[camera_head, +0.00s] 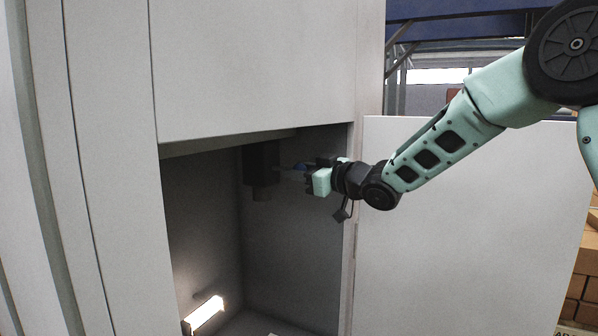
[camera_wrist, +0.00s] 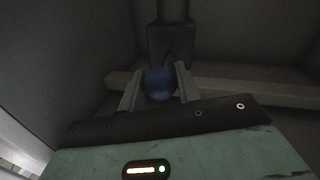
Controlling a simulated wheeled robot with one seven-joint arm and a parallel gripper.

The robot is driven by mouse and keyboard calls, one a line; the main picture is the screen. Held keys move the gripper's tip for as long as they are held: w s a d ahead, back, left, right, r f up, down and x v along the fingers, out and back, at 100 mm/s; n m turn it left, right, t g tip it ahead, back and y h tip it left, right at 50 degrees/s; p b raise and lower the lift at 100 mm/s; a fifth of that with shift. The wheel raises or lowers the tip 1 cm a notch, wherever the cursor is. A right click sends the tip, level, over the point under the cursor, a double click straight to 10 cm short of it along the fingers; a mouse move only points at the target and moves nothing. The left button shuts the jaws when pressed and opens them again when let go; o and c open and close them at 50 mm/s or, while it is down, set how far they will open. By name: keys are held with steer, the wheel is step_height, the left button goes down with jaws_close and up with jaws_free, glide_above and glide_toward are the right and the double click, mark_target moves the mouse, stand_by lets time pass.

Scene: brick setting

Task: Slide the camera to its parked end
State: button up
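The camera (camera_head: 262,163) looks like a dark box with a short round stub below, hanging under the top of the open cabinet bay. In the wrist view a dark box (camera_wrist: 171,44) stands just beyond my fingertips, with a round blue knob (camera_wrist: 159,84) in front of it. My gripper (camera_head: 301,172) reaches into the bay from the right at the camera's height. In the wrist view my gripper (camera_wrist: 159,86) has one finger on each side of the knob, closed up close against it. The camera's mounting is hidden in shadow.
An open white door (camera_head: 470,230) stands right of the bay, below my forearm. The cabinet's upper panel (camera_head: 255,65) overhangs the bay. A lit lamp (camera_head: 204,315) sits low at the left inside. A pale horizontal bar (camera_wrist: 245,92) crosses behind the knob. The bay's middle is clear.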

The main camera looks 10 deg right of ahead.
steer(key=o, duration=0.3)
steer(key=shift+w+d, duration=0.25)
steer(key=shift+d, duration=0.05)
steer(key=shift+a, duration=0.1)
steer(key=shift+s, duration=0.2)
steer(key=b+v, duration=0.6)
steer(key=v, duration=1.1)
